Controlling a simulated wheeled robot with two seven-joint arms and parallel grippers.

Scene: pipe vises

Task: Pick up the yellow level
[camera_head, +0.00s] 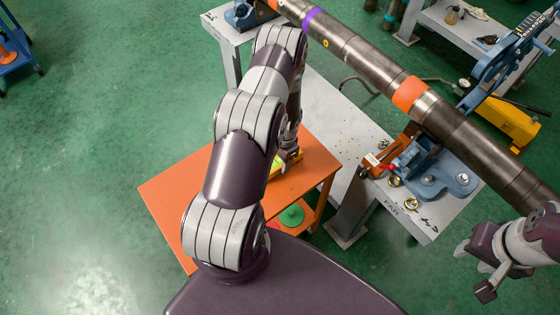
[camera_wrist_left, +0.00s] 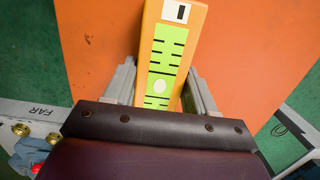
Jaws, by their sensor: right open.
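The yellow level (camera_head: 278,163) lies on or just above the orange table top, mostly hidden behind my left arm in the head view. In the left wrist view the level (camera_wrist_left: 166,55) runs lengthwise between the fingers, with its yellow-green scale facing me. My left gripper (camera_head: 291,154) is at the level. In the wrist view the left gripper (camera_wrist_left: 161,68) has one finger along each side of it, close to its edges; whether they touch cannot be told. My right gripper (camera_head: 474,270) is open and empty, at the lower right.
The orange table (camera_head: 180,195) has bare surface left of my arm. A green round object (camera_head: 292,215) sits on its lower shelf. A long steel pipe (camera_head: 370,67) rests in a blue vise (camera_head: 430,170) on the grey bench (camera_head: 340,110). A yellow tool (camera_head: 508,120) lies beyond.

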